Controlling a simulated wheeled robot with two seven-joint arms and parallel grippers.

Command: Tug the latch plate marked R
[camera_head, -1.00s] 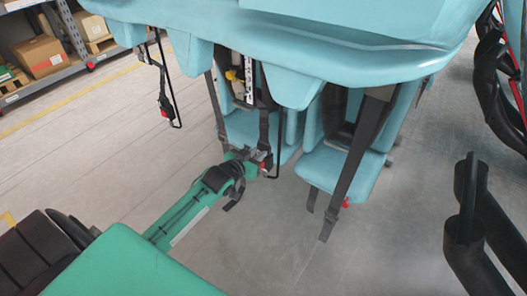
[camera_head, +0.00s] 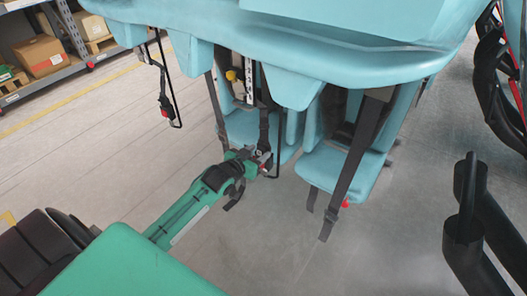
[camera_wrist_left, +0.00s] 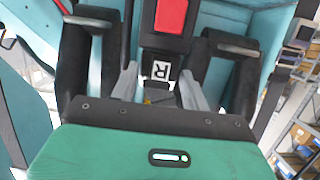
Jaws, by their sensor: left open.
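The latch plate marked R (camera_wrist_left: 161,70) shows in the left wrist view as a small white label with a black R on a dark strap end. It is just below a black buckle with a red button (camera_wrist_left: 171,16). My left gripper (camera_wrist_left: 158,88) is open, with one grey finger on each side of the plate's lower part; I cannot tell whether they touch it. In the head view my left gripper (camera_head: 259,157) is at the hanging strap in front of a light blue seat, and the plate is too small to read.
The light blue coaster car (camera_head: 350,62) hangs over the top of the head view. Another strap (camera_head: 352,160) hangs at the seat to the right. A black bar loop (camera_head: 173,85) hangs at the left. Shelves with boxes (camera_head: 40,55) stand far left. Open floor lies below.

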